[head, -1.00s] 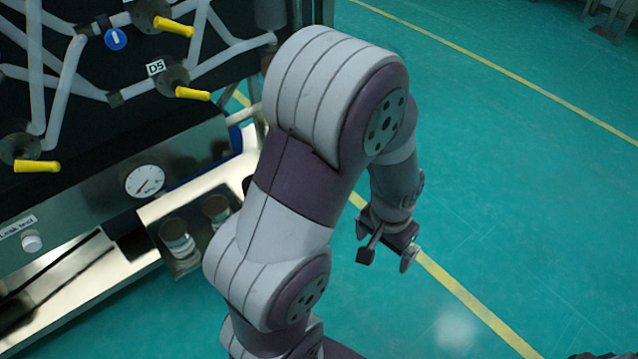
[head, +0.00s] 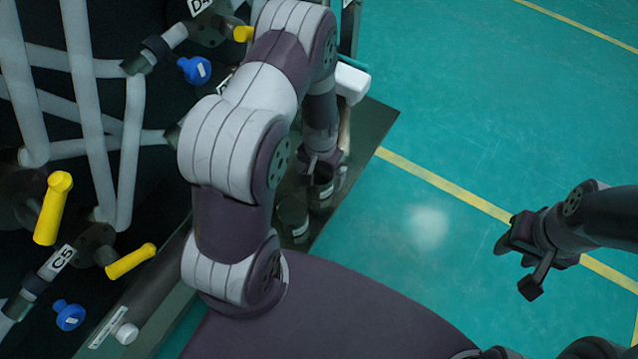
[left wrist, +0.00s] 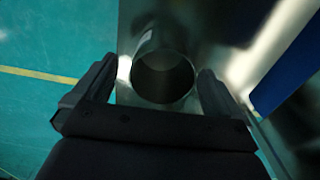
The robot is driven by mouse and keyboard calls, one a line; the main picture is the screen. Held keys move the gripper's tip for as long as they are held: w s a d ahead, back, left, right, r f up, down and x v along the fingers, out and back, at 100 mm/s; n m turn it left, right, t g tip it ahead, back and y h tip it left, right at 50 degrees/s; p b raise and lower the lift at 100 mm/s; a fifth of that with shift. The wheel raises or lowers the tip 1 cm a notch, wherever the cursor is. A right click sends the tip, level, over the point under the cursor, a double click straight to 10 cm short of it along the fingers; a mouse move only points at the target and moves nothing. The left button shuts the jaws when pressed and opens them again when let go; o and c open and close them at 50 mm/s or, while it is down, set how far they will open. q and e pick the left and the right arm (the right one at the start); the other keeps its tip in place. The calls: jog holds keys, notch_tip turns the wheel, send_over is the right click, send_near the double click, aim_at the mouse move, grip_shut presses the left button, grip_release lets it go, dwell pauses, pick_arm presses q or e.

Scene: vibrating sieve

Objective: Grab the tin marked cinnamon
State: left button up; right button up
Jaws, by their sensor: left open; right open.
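Two dark round tins stand on the metal shelf in the head view: a nearer tin (head: 293,217) and a farther tin (head: 322,190). No lettering on either can be read, so I cannot tell which is marked cinnamon. My left gripper (head: 322,168) is at the farther tin, partly hidden by my arm. In the left wrist view a round metal tin (left wrist: 163,78) with a pale label patch lies between the spread fingers of my left gripper (left wrist: 158,70), with gaps beside it. My right gripper (head: 516,267) is open and empty over the floor at the right.
The metal shelf (head: 368,130) juts from a dark panel with pipes, yellow handles (head: 52,208) and blue knobs (head: 195,69). A white object (head: 351,83) sits at the shelf's back. The green floor to the right is open.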

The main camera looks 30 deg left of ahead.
aim_at(319, 181)
pick_arm(q)
jog(key=shift+f, duration=0.5)
jog(key=f+b, duration=0.1)
jog(key=f, duration=0.1)
jog(key=f+b, duration=0.1)
jog(key=f, duration=0.1)
jog(key=shift+w+a+f+b, duration=0.1)
jog(key=shift+a+f+b, duration=0.1)
jog(key=shift+b, duration=0.1)
jog(key=shift+r, duration=0.15)
jog(key=c, duration=1)
jog(key=shift+r, duration=0.1)
